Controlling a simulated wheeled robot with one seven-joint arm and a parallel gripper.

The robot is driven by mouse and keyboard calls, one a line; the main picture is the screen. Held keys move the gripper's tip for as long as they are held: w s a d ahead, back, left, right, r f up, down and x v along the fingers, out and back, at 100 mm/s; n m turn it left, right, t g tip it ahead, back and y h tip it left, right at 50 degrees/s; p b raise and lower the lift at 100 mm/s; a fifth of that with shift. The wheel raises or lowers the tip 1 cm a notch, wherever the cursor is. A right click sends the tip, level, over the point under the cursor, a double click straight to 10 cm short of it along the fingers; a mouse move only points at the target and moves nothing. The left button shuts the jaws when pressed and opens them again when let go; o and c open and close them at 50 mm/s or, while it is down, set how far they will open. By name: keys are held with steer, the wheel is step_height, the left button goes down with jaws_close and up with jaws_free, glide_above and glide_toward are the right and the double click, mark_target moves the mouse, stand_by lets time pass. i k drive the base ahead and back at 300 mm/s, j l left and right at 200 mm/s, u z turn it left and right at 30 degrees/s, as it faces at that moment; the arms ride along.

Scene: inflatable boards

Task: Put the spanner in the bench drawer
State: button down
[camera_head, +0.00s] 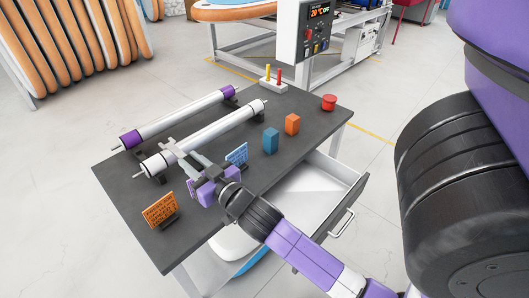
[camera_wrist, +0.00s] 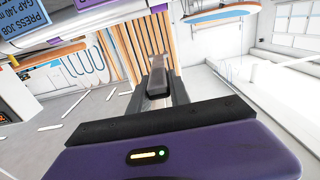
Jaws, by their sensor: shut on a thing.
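My gripper (camera_head: 186,163) is above the left part of the dark bench top (camera_head: 215,205), near the white rollers. It is shut on the grey spanner (camera_head: 169,148), whose forked end points away from my gripper. In the wrist view, the spanner (camera_wrist: 156,73) is end-on between the two dark fingers of my gripper (camera_wrist: 159,92), and part of it is hidden by them. The bench drawer (camera_head: 345,203) is pulled open on the near right side of the bench, with its white inside showing empty where visible. My arm hides its left part.
Two rollers (camera_head: 212,126) lie along the bench's far left. An orange rack (camera_head: 160,209) and a blue rack (camera_head: 237,154) stand either side of my gripper. Blue (camera_head: 270,140) and orange (camera_head: 292,124) blocks and a red button (camera_head: 329,102) are right. A control panel (camera_head: 305,35) stands behind.

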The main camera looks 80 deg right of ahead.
mark_target(302, 196)
steer(key=k+l, duration=0.15)
steer(key=l, duration=0.2)
steer(key=k+l, duration=0.15)
steer(key=l, duration=0.2)
steer(key=k+l, duration=0.15)
steer(key=l, duration=0.2)
